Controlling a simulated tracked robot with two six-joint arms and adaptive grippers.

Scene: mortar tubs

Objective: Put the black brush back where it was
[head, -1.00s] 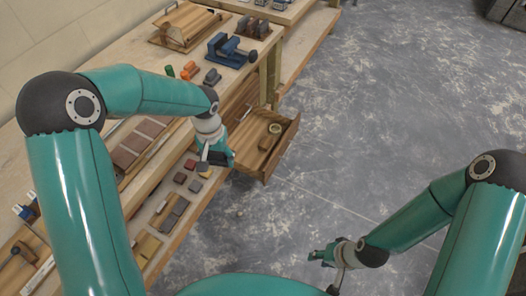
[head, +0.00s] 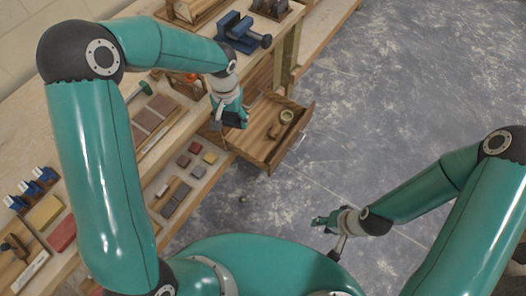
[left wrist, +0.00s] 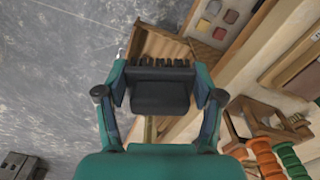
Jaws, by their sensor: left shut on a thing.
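My left gripper (head: 232,118) is shut on the black brush, at the back-left part of an open wooden drawer (head: 262,151) in the head view. In the left wrist view the black brush (left wrist: 160,96) sits between the two fingers, with a toothed dark edge toward the top. The wooden drawer floor (left wrist: 160,43) shows beyond it. I cannot tell the brush's height above the drawer.
The wooden bench (head: 95,125) runs along the left, with a blue vise (head: 240,33) near the drawer. Several small coloured blocks (head: 196,147) lie on the lower shelf beside the drawer. The grey floor (head: 400,80) at right is clear.

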